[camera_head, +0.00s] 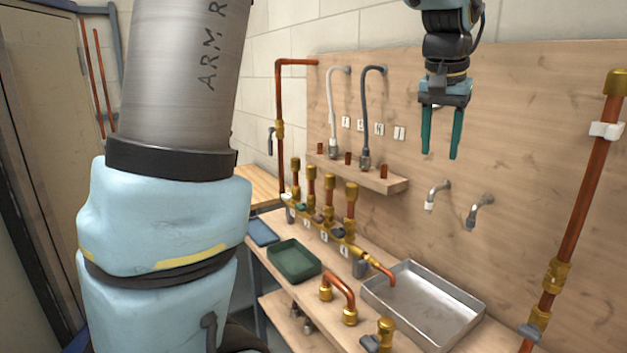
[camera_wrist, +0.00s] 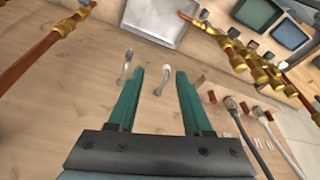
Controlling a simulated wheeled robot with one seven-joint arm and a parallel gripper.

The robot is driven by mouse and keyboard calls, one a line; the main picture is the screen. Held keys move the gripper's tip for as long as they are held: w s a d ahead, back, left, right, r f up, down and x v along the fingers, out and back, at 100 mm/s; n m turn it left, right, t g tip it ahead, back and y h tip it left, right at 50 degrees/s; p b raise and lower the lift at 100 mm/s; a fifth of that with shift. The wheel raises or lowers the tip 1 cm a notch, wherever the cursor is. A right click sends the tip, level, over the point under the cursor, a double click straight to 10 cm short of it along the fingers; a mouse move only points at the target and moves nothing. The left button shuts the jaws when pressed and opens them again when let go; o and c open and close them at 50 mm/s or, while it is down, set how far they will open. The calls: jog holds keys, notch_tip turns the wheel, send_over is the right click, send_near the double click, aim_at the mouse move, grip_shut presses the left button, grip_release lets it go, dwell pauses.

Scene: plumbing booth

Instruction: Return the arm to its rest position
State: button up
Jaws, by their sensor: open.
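My gripper (camera_head: 441,150) hangs fingers-down in front of the wooden back panel (camera_head: 520,110), above the bench. Its two green fingers are apart with nothing between them. In the wrist view my gripper (camera_wrist: 158,85) also shows open and empty. Beyond its fingertips are two small hooks on the panel, a white-tipped hook (camera_head: 436,195) and a grey hook (camera_head: 480,212). The gripper appears clear of the panel and pipes. My large upper arm link fills the left of the head view and hides part of the room.
A metal tray (camera_head: 462,293), a green tray (camera_head: 294,260) and a blue tray (camera_head: 262,232) sit on the bench. A copper pipe (camera_head: 585,190) runs up at right. White and dark hoses stand on a small shelf (camera_head: 375,180).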

jog(key=w+a+f+n+y, duration=0.1)
jog(key=a+f+n, duration=0.1)
jog(key=a+f, duration=0.5)
jog(key=w+a+f+n, duration=0.1)
jog(key=a+f, duration=0.3)
jog(key=a, duration=0.6)
jog(key=s+a+f+n, duration=0.1)
jog(key=s+a+f, duration=0.3)
jog(key=a, duration=0.3)
jog(key=s+a+f+n+g, duration=0.1)
jog(key=s+a+f, duration=0.3)
jog(key=a, duration=0.4)
jog(key=shift+s+f+n+y, duration=0.15)
jog(key=shift+f+n+y, duration=0.15)
jog(key=shift+f+n, duration=0.5)
jog(key=shift+o, duration=0.2)
